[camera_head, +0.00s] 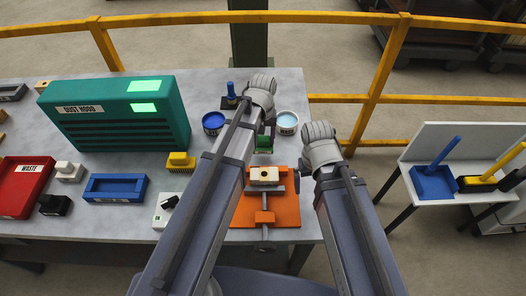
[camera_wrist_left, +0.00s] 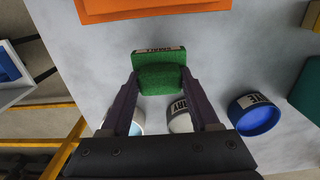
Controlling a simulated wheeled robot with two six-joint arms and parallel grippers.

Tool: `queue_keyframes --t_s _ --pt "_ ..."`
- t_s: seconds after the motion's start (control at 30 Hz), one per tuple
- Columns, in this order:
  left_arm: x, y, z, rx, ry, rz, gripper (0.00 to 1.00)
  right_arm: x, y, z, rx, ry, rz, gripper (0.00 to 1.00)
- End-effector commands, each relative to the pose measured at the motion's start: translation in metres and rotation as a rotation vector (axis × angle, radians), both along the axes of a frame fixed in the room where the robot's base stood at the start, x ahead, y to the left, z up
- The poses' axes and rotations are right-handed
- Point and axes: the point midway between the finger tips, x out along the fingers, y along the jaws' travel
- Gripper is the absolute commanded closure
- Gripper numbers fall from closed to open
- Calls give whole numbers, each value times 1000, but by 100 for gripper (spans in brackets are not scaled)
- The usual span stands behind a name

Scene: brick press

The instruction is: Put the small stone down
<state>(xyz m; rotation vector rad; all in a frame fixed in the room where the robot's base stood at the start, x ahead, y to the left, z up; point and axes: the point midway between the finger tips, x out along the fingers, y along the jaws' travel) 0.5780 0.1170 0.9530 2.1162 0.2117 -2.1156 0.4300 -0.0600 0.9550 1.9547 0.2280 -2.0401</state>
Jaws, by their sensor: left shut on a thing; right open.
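The small stone shows as a green block (camera_head: 264,144) with a lettered label strip on one edge. My left gripper (camera_head: 268,130) is shut on it over the back part of the table. In the left wrist view the block (camera_wrist_left: 160,78) sits between both fingers of the left gripper (camera_wrist_left: 162,92), over grey tabletop. I cannot tell whether it touches the table. My right gripper (camera_head: 310,168) is open, right of the orange press base; its fingers are mostly hidden by its wrist.
An orange base (camera_head: 275,217) with a clamped cream brick lies in front of the stone. A blue pot (camera_head: 213,123) and a pale pot (camera_head: 287,122) stand at the back. The green dust hood (camera_head: 115,120), red waste tray (camera_head: 22,187) and blue tray (camera_head: 116,188) are left.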

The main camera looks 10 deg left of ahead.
Motion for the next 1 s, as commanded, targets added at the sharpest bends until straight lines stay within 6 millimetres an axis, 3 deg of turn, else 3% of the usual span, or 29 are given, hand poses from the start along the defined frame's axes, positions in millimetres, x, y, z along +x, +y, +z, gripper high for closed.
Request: queue_keyframes --t_s 0.23,0.53,0.97,1.0 --pt "0 0 -7 0 0 0 100 0 0 -7 0 0 0 0" --pt "0 0 -40 0 0 0 100 0 0 -40 0 0 0 0" --pt "0 0 -43 0 0 0 100 0 0 -43 0 0 0 0" --pt "0 0 -42 0 0 0 35 0 0 -42 0 0 0 0"
